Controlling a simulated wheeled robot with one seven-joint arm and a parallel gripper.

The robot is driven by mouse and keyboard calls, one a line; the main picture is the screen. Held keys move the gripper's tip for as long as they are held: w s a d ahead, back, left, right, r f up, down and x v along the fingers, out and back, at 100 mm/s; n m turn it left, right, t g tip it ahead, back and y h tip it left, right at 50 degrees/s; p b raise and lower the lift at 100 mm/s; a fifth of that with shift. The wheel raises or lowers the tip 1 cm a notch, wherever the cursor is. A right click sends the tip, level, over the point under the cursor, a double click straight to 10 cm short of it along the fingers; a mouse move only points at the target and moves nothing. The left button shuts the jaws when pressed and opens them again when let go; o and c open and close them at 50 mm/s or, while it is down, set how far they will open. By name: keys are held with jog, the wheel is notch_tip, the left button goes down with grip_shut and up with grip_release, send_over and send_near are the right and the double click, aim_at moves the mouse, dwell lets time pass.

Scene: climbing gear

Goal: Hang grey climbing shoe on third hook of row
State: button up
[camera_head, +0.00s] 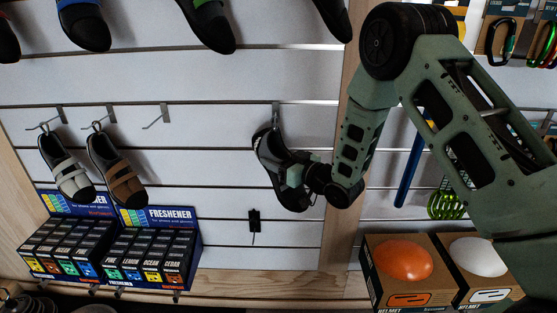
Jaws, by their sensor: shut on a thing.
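A dark grey and black climbing shoe (267,155) is near the middle, heel up and toe down. My gripper (293,173) comes from the right and is shut on its side, covering part of it. A hook (275,112) shows at the top of this shoe; I cannot tell whether the loop is on it. To the left, an empty hook (160,117) is third from the left in the row. The first hook (44,126) holds a light grey-strapped shoe (66,168), and the second hook (97,126) holds a brown shoe (118,168).
More shoes (84,27) hang in a row above. Freshener boxes (150,255) stand below left, and a small black item (254,221) hangs below the held shoe. Helmet boxes (405,270) are lower right. The panel around the empty hook is clear.

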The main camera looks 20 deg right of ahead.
aim_at(278, 162)
jog(key=shift+s, duration=0.1)
jog(key=shift+s+a+r+b, duration=0.15)
jog(key=shift+s+a, duration=0.15)
jog(key=shift+s, duration=0.5)
jog(key=shift+s+a+b, duration=0.15)
jog(key=shift+s+a, duration=0.1)
jog(key=shift+s, duration=0.55)
jog(key=shift+s, duration=0.1)
jog(key=shift+s+a+b, duration=0.25)
jog(key=shift+s+a, duration=0.05)
jog(key=shift+s, duration=0.5)
jog(key=shift+s+a+b, duration=0.25)
jog(key=shift+s, duration=0.5)
jog(key=s+a+r, duration=0.1)
jog(key=s+a, duration=0.1)
jog(key=s, duration=0.6)
jog(key=shift+s+a, duration=0.3)
jog(key=shift+a, duration=0.1)
